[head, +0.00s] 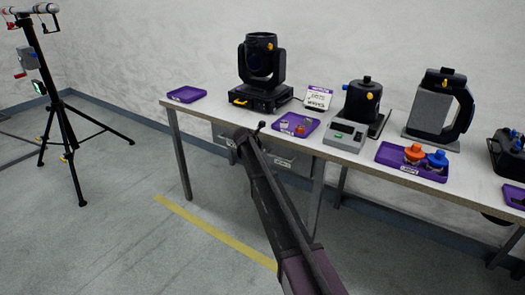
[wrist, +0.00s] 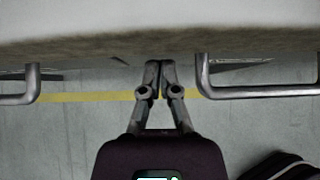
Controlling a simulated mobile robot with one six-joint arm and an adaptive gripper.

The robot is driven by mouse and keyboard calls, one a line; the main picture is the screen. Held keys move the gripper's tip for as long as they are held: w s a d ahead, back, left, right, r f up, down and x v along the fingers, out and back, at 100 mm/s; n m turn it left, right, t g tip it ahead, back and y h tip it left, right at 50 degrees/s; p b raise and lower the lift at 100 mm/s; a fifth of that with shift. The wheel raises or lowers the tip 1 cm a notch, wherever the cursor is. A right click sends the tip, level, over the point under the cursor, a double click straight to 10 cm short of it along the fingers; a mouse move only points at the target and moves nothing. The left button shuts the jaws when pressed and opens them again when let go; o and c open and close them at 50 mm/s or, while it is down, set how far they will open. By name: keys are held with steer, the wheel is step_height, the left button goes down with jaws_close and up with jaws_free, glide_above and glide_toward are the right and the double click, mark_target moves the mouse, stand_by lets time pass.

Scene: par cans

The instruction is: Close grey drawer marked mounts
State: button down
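Grey drawers hang under the front edge of the table. A drawer front (head: 284,159) shows just right of my arm in the head view; my arm hides part of the drawer area. I cannot read a mounts label or tell how far any drawer stands out. In the wrist view a silver handle (wrist: 255,93) is on the right and part of another handle (wrist: 22,97) is at the left edge. My gripper (wrist: 160,66) is between the two handles, its fingers together with nothing visible between them. In the head view, my gripper (head: 259,127) is by the table's front edge.
A black tripod stand (head: 62,115) is at left. The floor in front is clear, with a yellow line (head: 200,225).

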steer(key=s+f+p+v, duration=0.1)
steer(key=p+v, duration=0.6)
steer(key=v, duration=0.5)
steer(key=shift+s+a+f, duration=0.2)
steer(key=shift+s+a, duration=0.25)
steer(key=shift+a, duration=0.05)
